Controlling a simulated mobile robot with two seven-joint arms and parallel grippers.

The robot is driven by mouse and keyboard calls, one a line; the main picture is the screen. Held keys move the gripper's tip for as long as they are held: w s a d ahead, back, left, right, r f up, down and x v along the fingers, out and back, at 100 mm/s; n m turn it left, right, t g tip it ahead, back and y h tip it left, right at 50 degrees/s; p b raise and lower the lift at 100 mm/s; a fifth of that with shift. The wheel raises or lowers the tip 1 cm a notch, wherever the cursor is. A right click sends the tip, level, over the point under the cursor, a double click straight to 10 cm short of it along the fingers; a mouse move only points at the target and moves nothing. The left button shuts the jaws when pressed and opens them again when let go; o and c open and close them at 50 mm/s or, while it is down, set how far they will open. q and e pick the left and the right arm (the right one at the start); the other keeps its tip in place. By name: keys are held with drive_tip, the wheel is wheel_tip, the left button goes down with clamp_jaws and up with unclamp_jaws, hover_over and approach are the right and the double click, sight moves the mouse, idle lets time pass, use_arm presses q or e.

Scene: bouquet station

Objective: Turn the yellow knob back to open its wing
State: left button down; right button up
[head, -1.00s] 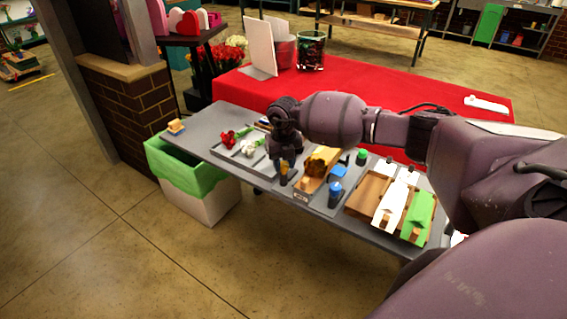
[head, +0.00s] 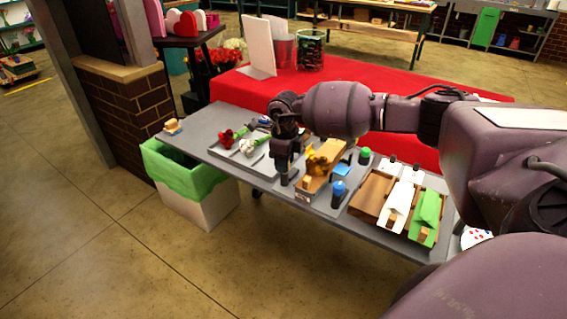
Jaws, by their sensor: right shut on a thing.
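My right gripper (head: 286,178) points down at the left side of a wooden holder (head: 312,184) on the grey table. It is shut on the yellow knob, which its fingers hide now. A yellow wing (head: 316,163) stands at the holder's far left, next to the gripper; its exact angle is hard to tell. A blue knob (head: 338,194) stands upright right of the holder, and a green knob (head: 364,157) stands behind it. My left gripper is not in view.
A blue piece (head: 341,172) lies beside the holder. A wooden tray (head: 371,195) with white and green wraps is to the right. A green-lined bin (head: 185,175) stands at the table's left end.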

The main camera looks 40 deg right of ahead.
drive_tip(key=n+b, duration=0.1)
drive_tip(key=n, duration=0.3)
drive_tip(key=shift+n+b, duration=0.45)
drive_tip(key=shift+n, duration=0.85)
drive_tip(key=o, duration=0.9)
drive_tip(key=shift+r, duration=0.1)
wheel_tip(320, 180, up, 11)
drive_tip(key=shift+f, duration=0.15)
